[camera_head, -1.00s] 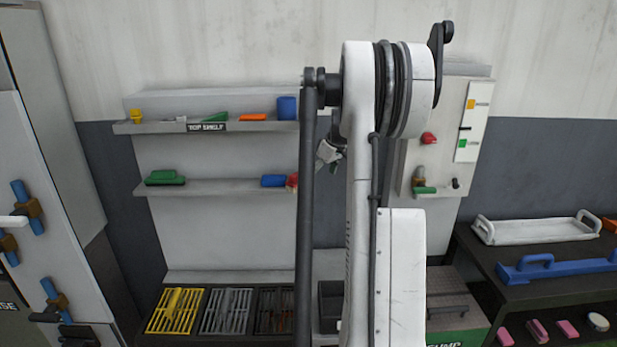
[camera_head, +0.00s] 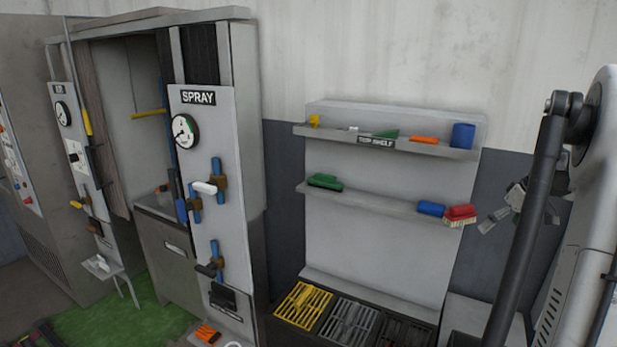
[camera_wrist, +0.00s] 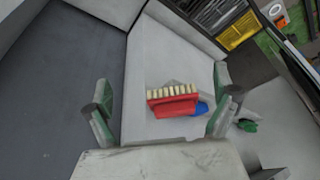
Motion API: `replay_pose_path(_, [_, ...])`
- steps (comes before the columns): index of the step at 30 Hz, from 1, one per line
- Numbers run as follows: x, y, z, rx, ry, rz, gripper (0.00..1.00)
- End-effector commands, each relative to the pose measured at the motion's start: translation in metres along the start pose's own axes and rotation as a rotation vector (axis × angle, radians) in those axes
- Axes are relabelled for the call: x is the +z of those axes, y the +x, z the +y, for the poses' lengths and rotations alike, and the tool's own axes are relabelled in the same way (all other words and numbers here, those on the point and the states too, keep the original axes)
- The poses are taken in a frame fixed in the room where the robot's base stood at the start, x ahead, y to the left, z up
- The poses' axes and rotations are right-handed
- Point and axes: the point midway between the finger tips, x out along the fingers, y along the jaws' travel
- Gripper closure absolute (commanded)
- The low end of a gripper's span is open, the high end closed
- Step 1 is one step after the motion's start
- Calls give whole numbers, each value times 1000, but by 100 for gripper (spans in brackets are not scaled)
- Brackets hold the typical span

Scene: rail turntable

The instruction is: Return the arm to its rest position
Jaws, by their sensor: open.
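My gripper shows in the wrist view (camera_wrist: 163,115) with its two green-padded fingers spread wide apart and nothing between them in its grasp. In the head view my gripper (camera_head: 498,212) is at the right, partly behind my dark arm link, just right of the lower shelf's end. A red brush with pale bristles (camera_head: 460,215) sits at the right end of the lower shelf (camera_head: 375,203), close beside the gripper in the picture. The red brush (camera_wrist: 172,106) also shows beyond the fingers in the wrist view, with a blue item behind it.
The top shelf (camera_head: 345,137) holds several small items, among them a blue cylinder (camera_head: 463,135). A green brush (camera_head: 325,181) and a blue item (camera_head: 431,208) sit on the lower shelf. Yellow and grey grates lie below. A SPRAY cabinet (camera_head: 212,95) with blue handles stands left.

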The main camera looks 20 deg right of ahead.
Motion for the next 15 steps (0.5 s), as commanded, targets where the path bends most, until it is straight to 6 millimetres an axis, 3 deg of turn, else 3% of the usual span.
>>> replay_pose_path(4, [-4, -1, -9, 0, -3, 0, 6])
replay_pose_path(7, [-16, -3, -36, 3, -9, -1, 6])
replay_pose_path(11, [-37, -8, -98, 9, -19, 1, 6])
replay_pose_path(15, [-52, -16, -172, 19, -29, 8, 6])
